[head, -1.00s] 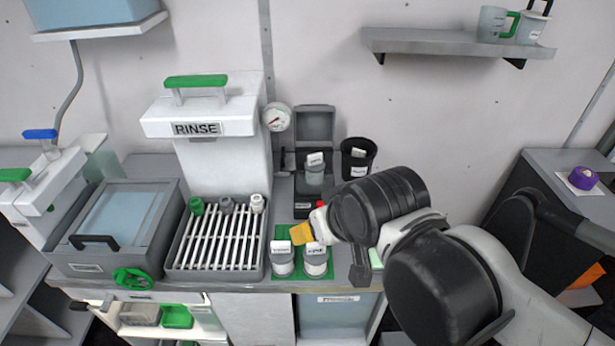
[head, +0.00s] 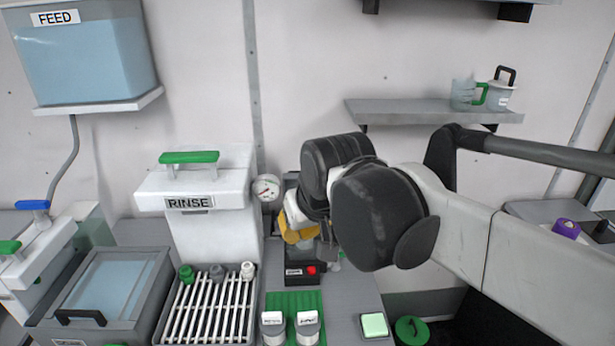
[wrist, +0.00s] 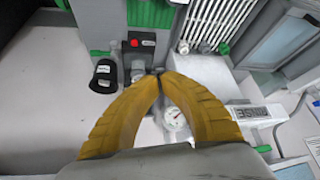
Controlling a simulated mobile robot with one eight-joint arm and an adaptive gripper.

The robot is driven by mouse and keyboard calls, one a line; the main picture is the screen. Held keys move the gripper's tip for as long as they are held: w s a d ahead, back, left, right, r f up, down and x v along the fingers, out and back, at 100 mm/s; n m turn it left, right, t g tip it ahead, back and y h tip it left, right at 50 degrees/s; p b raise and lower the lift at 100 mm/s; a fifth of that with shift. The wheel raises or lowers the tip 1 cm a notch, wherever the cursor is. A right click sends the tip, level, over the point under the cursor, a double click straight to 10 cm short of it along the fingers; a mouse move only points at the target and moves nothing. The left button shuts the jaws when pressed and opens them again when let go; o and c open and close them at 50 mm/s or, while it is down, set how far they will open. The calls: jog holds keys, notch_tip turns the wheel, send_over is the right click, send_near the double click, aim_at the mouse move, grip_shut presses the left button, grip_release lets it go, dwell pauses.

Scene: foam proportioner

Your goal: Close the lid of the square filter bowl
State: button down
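The square filter bowl seems to be the small dark unit with a black front (head: 298,272) and a red button, behind the green mat; its front also shows in the wrist view (wrist: 137,48). A narrow grey strip (head: 291,181) beside the gauge seems to be its raised lid; my arm covers most of it. A grey jar (head: 304,244) shows partly behind my fingers. My gripper (head: 297,238) has yellow fingers and is above the unit; in the wrist view (wrist: 158,73) its tips meet with nothing visible between them. I cannot tell whether it touches the lid.
A round gauge (head: 266,188) is close left of my gripper, by the white RINSE tank (head: 190,205). A black cup (wrist: 103,76) stands beside the unit. Two white-capped jars (head: 308,327) stand in front on the green mat (head: 292,301). A slatted tray (head: 210,312) is at left.

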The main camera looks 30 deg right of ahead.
jog(key=w+d+r+m+g+p, duration=0.1)
jog(key=w+d+r+p, duration=0.2)
jog(key=w, duration=0.5)
jog(key=w+d+r+p, duration=0.2)
jog(key=w+d+r, duration=0.15)
jog(key=w, duration=0.45)
jog(key=w+d+r+m+g+p, duration=0.1)
jog(key=w+d+r+p, duration=0.25)
jog(key=w, duration=0.45)
jog(key=w+d+f+m+g+p, duration=0.25)
jog(key=w+d+f+p, duration=0.6)
jog(key=w, duration=0.45)
notch_tip(320, 180, down, 10)
jog(key=s+b, duration=0.2)
jog(key=shift+d+n, duration=0.25)
jog(key=shift+n, duration=0.1)
jog(key=shift+s+r, duration=0.1)
jog(key=shift+r, duration=0.05)
jog(key=shift+s+b, duration=0.1)
jog(key=shift+b, duration=0.2)
jog(key=shift+s+a+r+t+h, duration=0.2)
jog(key=shift+s+t+h, duration=0.1)
jog(key=shift+t, duration=0.05)
